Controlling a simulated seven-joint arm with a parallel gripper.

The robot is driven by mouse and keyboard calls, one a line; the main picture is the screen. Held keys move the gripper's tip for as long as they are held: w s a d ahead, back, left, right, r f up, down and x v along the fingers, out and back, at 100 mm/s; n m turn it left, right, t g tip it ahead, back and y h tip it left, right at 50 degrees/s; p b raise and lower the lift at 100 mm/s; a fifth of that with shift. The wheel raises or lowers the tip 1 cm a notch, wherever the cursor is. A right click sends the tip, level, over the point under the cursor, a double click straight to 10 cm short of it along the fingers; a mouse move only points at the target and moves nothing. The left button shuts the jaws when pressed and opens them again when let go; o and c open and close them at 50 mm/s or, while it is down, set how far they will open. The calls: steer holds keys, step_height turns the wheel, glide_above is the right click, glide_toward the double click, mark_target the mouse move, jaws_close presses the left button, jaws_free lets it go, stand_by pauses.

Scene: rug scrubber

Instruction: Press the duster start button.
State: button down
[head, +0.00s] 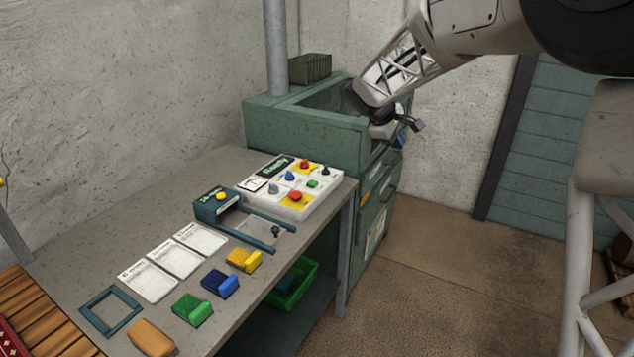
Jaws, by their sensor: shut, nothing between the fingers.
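A white control panel (284,201) lies on the grey table at the foot of the green machine. It carries a red button on yellow at the back (304,164), a red button on yellow at the front (295,196), a small green button (312,184), and blue, grey and black knobs. A dark teal box (216,205) with a yellow button (221,197) sits left of it. The labels are too small to read, so I cannot tell which button starts the duster. My gripper (413,126) is shut and empty, apart from the buttons, above and right of the panel, by the machine's right side.
The green machine (290,120) with an open top stands behind the panel. White cards (175,257), coloured blocks (220,283) and a dark frame (110,311) lie on the table (165,211). A green bin (293,287) is below. A grey post (275,50) rises behind.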

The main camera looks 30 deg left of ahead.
steer(key=w+a+f+n+t, duration=0.1)
steer(key=w+a+f+n, duration=0.15)
steer(key=a, duration=0.55)
steer(key=w+a+f+n, duration=0.1)
steer(key=a+f, duration=0.2)
steer(key=a, duration=0.4)
steer(key=n+t, duration=0.2)
steer(key=n, duration=0.1)
glide_above(313, 183)
step_height(313, 183, down, 6)
steer(key=r, duration=0.1)
steer(key=shift+a+f, duration=0.15)
steer(key=shift+f, duration=0.1)
steer(key=shift+f, duration=0.25)
steer(key=shift+f, duration=4.2)
steer(key=shift+f, duration=0.95)
steer(key=shift+r, duration=0.95)
